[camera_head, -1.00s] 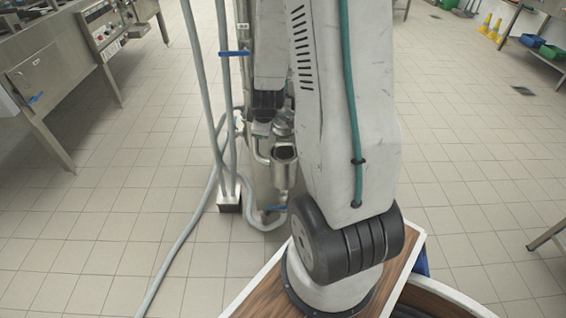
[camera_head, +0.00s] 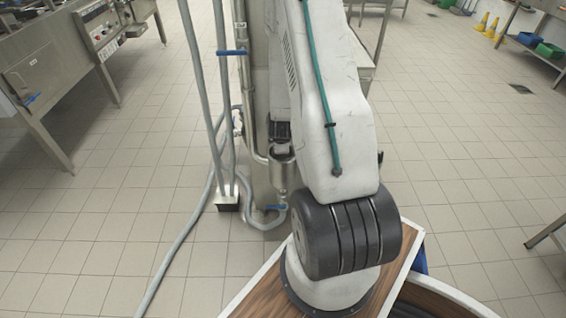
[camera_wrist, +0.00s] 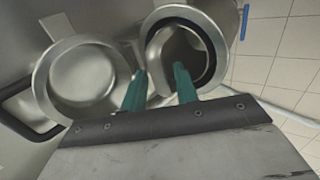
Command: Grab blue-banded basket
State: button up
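No blue-banded basket can be made out in either view. In the wrist view, my gripper (camera_wrist: 160,72) has two teal fingers spread apart, with nothing visibly held between them. The fingertips overlap the near rim of a round steel vessel (camera_wrist: 218,55) with a dark inner ring; I cannot tell whether they touch it. A second, shallower round steel vessel (camera_wrist: 85,80) lies to the left, with a dark looped handle (camera_wrist: 22,118) beyond it. In the head view my arm hides the gripper and part of a steel column.
A steel column (camera_head: 255,195) with pipes, blue-handled valves (camera_head: 233,52) and a small steel cup-like part (camera_head: 282,172) stands beside my arm. A hose (camera_head: 183,238) runs over the tiled floor. Steel counters (camera_head: 45,85) stand at left. Open floor (camera_head: 460,150) lies at right.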

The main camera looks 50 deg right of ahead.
jog(key=shift+w+d+f, duration=0.15)
jog(key=shift+d+f, duration=0.05)
jog(key=shift+f, duration=0.1)
grip_shut()
jog(key=shift+r, duration=0.1)
